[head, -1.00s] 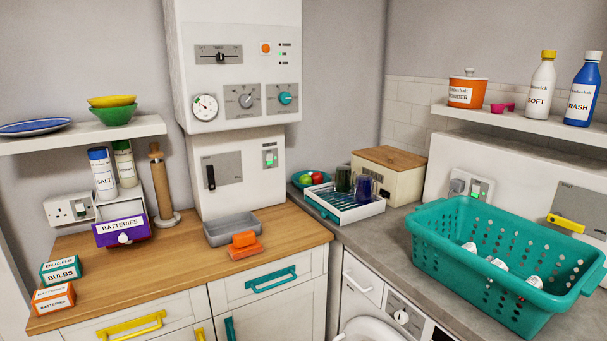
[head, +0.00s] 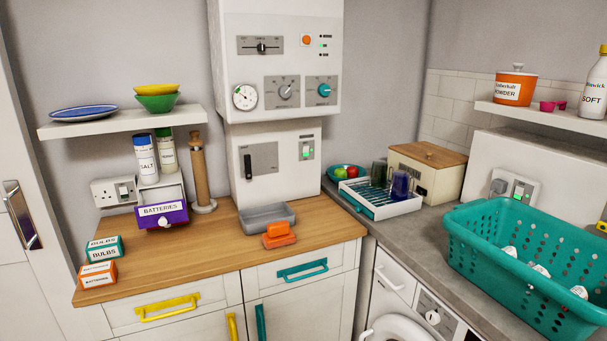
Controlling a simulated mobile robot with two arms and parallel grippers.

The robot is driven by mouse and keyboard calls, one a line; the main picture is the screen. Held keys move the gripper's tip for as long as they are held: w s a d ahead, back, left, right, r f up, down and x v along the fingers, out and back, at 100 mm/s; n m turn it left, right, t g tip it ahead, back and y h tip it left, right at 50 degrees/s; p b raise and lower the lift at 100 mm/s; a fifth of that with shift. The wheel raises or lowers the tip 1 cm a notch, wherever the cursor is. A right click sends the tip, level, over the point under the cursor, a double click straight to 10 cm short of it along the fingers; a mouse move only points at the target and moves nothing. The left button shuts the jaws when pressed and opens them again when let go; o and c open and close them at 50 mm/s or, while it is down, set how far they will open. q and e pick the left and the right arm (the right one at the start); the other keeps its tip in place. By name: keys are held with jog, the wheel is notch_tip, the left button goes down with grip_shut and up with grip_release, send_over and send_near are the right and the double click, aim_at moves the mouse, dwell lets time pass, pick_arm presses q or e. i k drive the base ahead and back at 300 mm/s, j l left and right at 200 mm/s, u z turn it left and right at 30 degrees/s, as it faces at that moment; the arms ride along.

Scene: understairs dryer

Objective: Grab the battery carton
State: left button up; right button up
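The battery carton (head: 98,274) is a small orange and white box labelled "BATTERIES". It sits at the front left corner of the wooden worktop (head: 225,258). A teal and white bulbs carton (head: 104,250) stands just behind it, very close. A purple drawer (head: 162,215) labelled "BATTERIES", with a white knob, is further back to the right. Neither of my grippers shows in the head view.
An orange block-shaped item (head: 278,235) lies by a grey tray (head: 267,217) on the worktop. Salt and another jar stand under the shelf (head: 120,122). A teal basket (head: 530,262) fills the right counter. Worktop right of the cartons is clear.

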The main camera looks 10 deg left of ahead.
aim_at(94, 276)
jog(key=u, duration=1.45)
jog(key=i+l, duration=0.1)
jog(key=l, duration=0.25)
jog(key=l+z, duration=0.15)
jog(key=l, duration=0.15)
jog(key=i+l, duration=0.2)
jog(key=l, duration=0.15)
jog(key=i+l+z, duration=0.15)
jog(key=l, duration=0.15)
jog(key=k, duration=0.05)
